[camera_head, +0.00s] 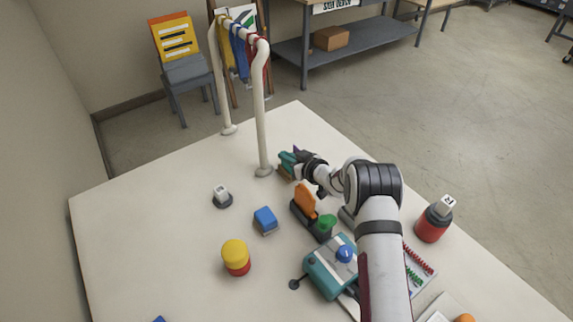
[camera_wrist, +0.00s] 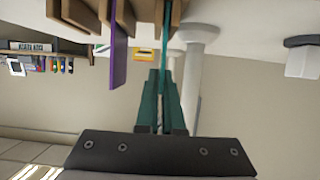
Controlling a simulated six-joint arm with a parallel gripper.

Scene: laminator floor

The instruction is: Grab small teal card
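The teal card (camera_wrist: 167,45) shows edge-on in the wrist view as a thin strip, standing in a slot of a wooden rack (camera_wrist: 142,10). My gripper (camera_wrist: 160,78) has dark green fingers, close together on either side of the card and apparently shut on it. The card's inner part runs down between the fingers. In the head view my gripper (camera_head: 292,160) is at the rack (camera_head: 284,173), beside the foot of a white post. The arm and wrist hide part of the rack and card there.
A purple card (camera_wrist: 119,45) stands in the same rack, left of the fingers in the wrist view. The white rail (camera_head: 260,110) rises close to my gripper. An orange piece (camera_head: 306,201) and a blue block (camera_head: 265,219) are nearby. The table's left side is mostly clear.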

